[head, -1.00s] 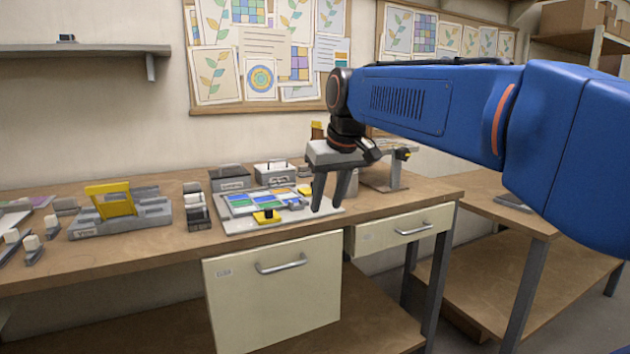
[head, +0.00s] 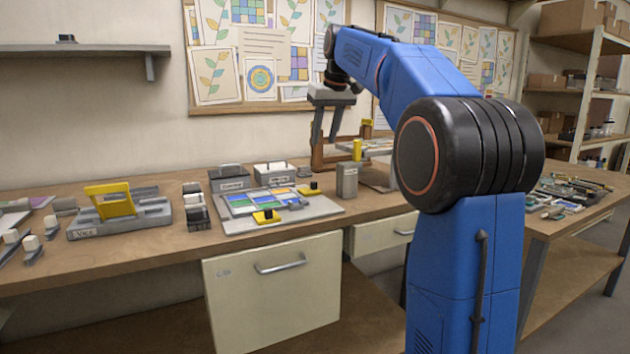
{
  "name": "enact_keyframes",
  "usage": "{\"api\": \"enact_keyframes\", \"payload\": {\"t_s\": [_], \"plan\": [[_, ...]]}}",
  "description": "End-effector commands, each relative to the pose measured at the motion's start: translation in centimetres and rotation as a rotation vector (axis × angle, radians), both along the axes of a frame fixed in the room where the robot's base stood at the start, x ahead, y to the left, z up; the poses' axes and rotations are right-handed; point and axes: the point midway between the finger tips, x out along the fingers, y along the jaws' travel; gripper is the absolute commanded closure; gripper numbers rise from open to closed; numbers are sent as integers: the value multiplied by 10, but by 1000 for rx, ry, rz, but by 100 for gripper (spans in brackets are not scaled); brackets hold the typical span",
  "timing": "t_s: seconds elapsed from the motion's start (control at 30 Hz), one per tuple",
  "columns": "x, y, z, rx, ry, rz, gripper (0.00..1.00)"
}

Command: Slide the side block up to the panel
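The panel (head: 240,200) of coloured glass pieces lies on a grey board (head: 238,227) on the workbench. One yellow block with a black knob (head: 308,191) is at its right side, probably the side block. It looks close to the panel's edge, but I cannot tell whether they touch. Another yellow block with a black knob (head: 266,217) sits at the panel's front edge. A small grey-blue piece (head: 294,203) is at the panel's right front corner. My gripper (head: 326,138) is raised above and behind the board's right side, fingers apart, with nothing between them.
A grey post with a yellow top (head: 347,178) stands just right of the board. A grey fixture with a yellow plate (head: 118,208) is at the left. The bench front right of the board is clear.

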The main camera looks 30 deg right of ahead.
Motion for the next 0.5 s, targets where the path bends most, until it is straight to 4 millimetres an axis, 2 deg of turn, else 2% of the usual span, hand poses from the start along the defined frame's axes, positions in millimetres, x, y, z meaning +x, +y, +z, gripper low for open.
{"api": "enact_keyframes", "payload": {"t_s": [0.5], "plan": [[32, 1, -81, 1, 3, 0, 66]]}}
